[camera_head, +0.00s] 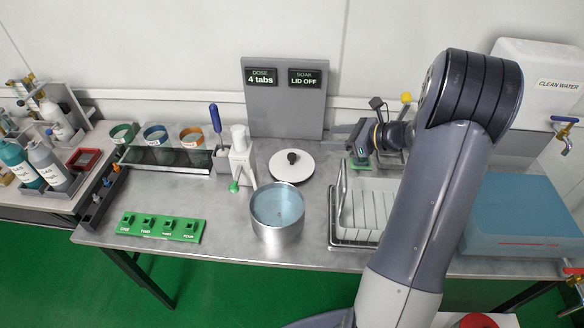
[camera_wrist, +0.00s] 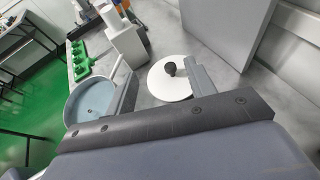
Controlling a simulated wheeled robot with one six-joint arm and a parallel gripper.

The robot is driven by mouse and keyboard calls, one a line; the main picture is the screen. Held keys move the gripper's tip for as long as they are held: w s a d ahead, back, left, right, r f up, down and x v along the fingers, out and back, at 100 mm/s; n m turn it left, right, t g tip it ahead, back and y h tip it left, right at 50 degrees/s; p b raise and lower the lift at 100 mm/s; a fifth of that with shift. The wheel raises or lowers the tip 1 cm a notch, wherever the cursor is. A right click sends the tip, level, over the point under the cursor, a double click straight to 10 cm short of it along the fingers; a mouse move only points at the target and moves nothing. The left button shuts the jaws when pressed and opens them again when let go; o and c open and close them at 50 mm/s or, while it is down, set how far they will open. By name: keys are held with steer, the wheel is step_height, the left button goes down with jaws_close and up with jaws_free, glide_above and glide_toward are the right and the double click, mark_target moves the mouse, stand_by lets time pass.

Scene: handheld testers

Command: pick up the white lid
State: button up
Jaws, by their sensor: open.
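The white lid (camera_head: 292,173), a round disc with a black knob (camera_head: 292,157), lies flat on the steel table behind and slightly right of the pot. In the wrist view the lid (camera_wrist: 168,88) shows between the two grey fingers, with its knob (camera_wrist: 169,69) upward. My gripper (camera_head: 357,140) is open and empty, to the right of the lid and apart from it in the head view. The steel pot (camera_head: 277,234) holds bluish liquid and has no lid on it; it also shows at left in the wrist view (camera_wrist: 78,118).
A white dish rack (camera_head: 365,212) stands to the right. A green labelled strip (camera_head: 160,227) lies at front left. Bare table surrounds the lid.

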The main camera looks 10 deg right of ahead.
steer(key=b, duration=0.7)
glide_toward(294, 156)
steer(key=shift+x, duration=4.3)
jaws_close()
